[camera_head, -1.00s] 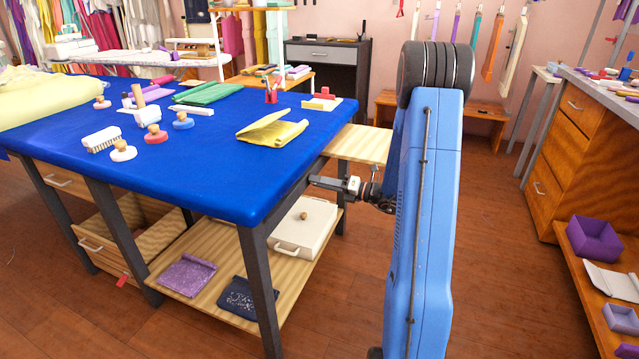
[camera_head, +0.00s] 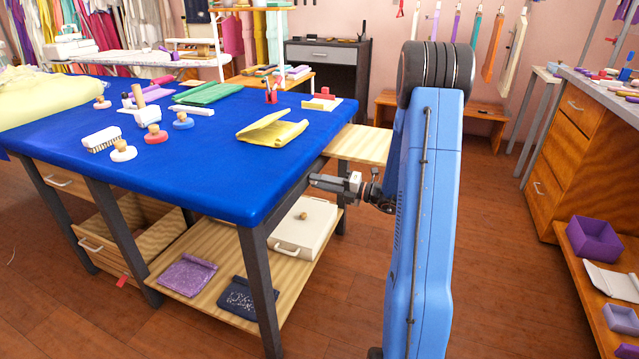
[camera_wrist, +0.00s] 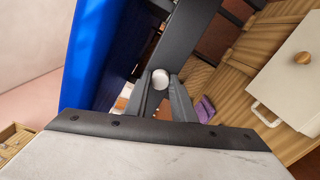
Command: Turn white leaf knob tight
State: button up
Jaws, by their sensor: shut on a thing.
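The white leaf knob (camera_wrist: 160,79) shows in the wrist view as a small round white knob at the dark table frame, between my fingertips. My gripper (camera_wrist: 161,88) is shut on it, with one grey finger on each side. In the head view my gripper (camera_head: 318,181) reaches left to the dark frame under the right edge of the blue table, below the small wooden leaf (camera_head: 362,145). The knob itself cannot be made out in the head view.
The blue table (camera_head: 225,190) stands just left of my gripper. Its lower shelf (camera_head: 215,308) holds a white case (camera_head: 305,236) and folded cloths. A wooden drawer cabinet (camera_head: 570,145) stands at the right. Open floor lies between.

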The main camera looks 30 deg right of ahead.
jog(key=o, duration=1.1)
jog(key=shift+c, duration=0.2)
jog(key=v, duration=1.7)
jog(key=shift+s+d, duration=0.2)
